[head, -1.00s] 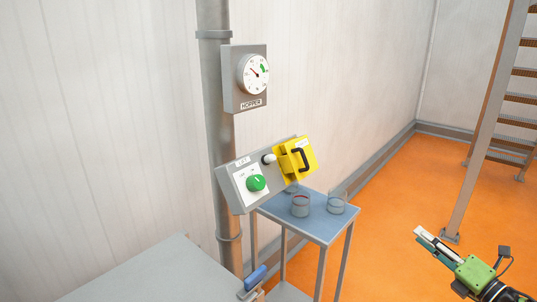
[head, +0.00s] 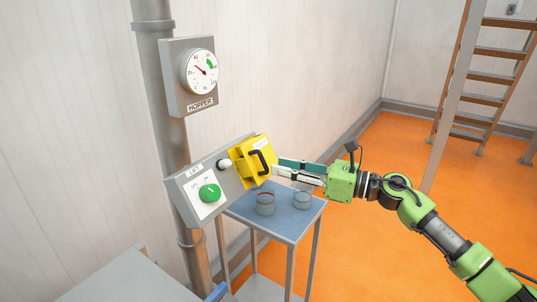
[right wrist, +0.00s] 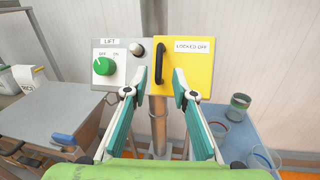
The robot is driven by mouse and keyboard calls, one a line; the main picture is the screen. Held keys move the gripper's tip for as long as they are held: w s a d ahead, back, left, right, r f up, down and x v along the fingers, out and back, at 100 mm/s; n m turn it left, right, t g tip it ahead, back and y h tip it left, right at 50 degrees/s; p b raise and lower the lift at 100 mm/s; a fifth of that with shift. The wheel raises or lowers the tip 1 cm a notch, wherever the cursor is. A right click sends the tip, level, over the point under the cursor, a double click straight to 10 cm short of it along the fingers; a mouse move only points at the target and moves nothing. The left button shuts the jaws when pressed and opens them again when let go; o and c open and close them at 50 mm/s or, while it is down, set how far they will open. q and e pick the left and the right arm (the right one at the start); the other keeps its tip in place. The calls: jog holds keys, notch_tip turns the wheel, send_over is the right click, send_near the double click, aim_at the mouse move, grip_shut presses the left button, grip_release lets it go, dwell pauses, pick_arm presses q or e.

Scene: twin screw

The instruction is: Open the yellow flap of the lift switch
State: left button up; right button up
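The lift switch is a grey slanted box (head: 183,196) on a pipe, with a green knob (head: 209,193) marked off and on. Its yellow flap (head: 240,164), with a black handle (head: 263,161), lies against the right part of the box and looks shut. In the right wrist view the flap (right wrist: 195,55) carries a "LOCKED OFF" label, and the upright handle (right wrist: 161,65) shows between my fingertips. My right gripper (head: 279,169) is open and empty, just right of the handle. Its fingers (right wrist: 159,77) point at the flap; contact cannot be told. My left gripper is out of view.
A small blue-topped table (head: 285,222) with glass beakers (head: 265,205) stands below my right gripper. A hopper gauge (head: 198,70) hangs above the switch. A grey bench (head: 130,280) is at lower left. Orange floor is open at right, before a ladder.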

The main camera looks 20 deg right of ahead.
aim_at(269, 164)
jog(key=p+x, duration=0.1)
jog(key=x, duration=0.3)
jog(key=shift+w+a, duration=0.15)
jog(key=shift+a, duration=0.1)
grip_shut()
